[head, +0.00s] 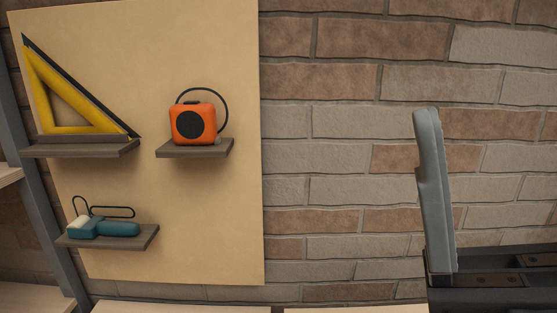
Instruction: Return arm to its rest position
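The arm's pose cannot be told from this one view. A tall grey upright shape (433,190) with a rounded top stands at the right, above a dark base (500,297).
A tan board (200,225) on the brick wall (340,140) carries small shelves. They hold a yellow triangle (75,128), an orange box with a black disc (193,123) and a teal item (112,229). Pale wooden surfaces (180,306) run along the bottom.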

